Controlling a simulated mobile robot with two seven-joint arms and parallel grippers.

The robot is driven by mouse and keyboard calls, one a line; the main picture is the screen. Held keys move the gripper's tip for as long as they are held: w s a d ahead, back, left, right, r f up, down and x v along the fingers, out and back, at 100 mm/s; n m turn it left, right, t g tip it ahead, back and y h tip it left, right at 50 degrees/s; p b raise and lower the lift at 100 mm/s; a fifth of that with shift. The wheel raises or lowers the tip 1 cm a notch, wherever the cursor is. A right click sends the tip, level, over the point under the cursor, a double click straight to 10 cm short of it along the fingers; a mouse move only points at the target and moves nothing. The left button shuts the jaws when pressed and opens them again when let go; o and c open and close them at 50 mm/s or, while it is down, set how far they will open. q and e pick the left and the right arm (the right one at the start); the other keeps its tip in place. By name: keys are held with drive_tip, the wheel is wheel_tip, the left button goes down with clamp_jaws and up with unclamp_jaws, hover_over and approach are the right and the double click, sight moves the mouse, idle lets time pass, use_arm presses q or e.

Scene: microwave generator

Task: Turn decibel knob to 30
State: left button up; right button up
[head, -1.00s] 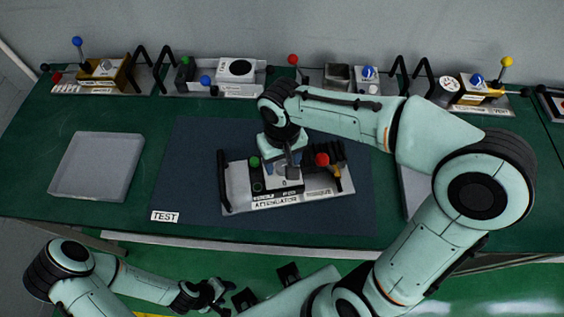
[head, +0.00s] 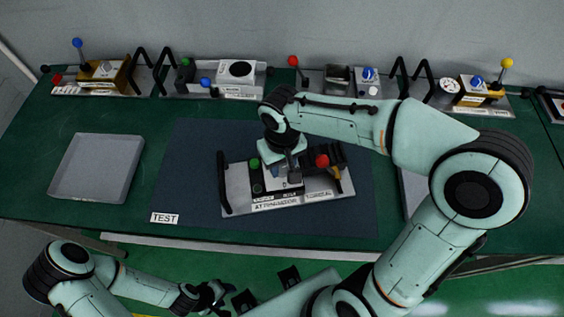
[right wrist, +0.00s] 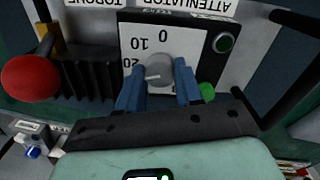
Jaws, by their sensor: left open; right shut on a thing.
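The attenuator unit (head: 240,196) lies on the dark mat, with a black handle at its left end. In the right wrist view its dial plate (right wrist: 207,62) appears upside down, with 0, 10 and 20 readable; other marks are hidden. The grey round decibel knob (right wrist: 157,68) sits between the blue fingers of my right gripper (right wrist: 159,87), which is shut on it. A dark line on the knob seems to lie toward the 20 side; its exact reading is unclear. In the head view my right gripper (head: 286,175) covers the knob. My left gripper (head: 213,299) is open and empty, away from the unit.
A red knob (head: 322,160) and black ribbed part are on the unit's right side; a green button (head: 254,163) is on its left. An empty grey tray (head: 95,168) stands left of the mat (head: 190,165). Several other devices line the table's back.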

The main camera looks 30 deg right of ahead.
sight(282, 168)
use_arm(q)
drive_tip(key=shift+w+r, duration=0.2)
drive_tip(key=shift+r, duration=0.05)
use_arm(e)
drive_tip(key=shift+n, duration=2.9)
drive_tip(key=o, duration=1)
drive_tip(key=shift+o, duration=0.2)
use_arm(q)
drive_tip(key=shift+w+r+p, duration=0.45)
drive_tip(key=shift+r+p, duration=0.15)
drive_tip(key=shift+r, duration=0.05)
drive_tip(key=shift+w+r+p, duration=0.4)
drive_tip(key=shift+r+p, duration=0.15)
drive_tip(key=shift+r, duration=0.05)
use_arm(e)
wheel_tip(282, 168, up, 14)
drive_tip(key=shift+f, duration=0.25)
use_arm(q)
drive_tip(key=shift+s, duration=0.1)
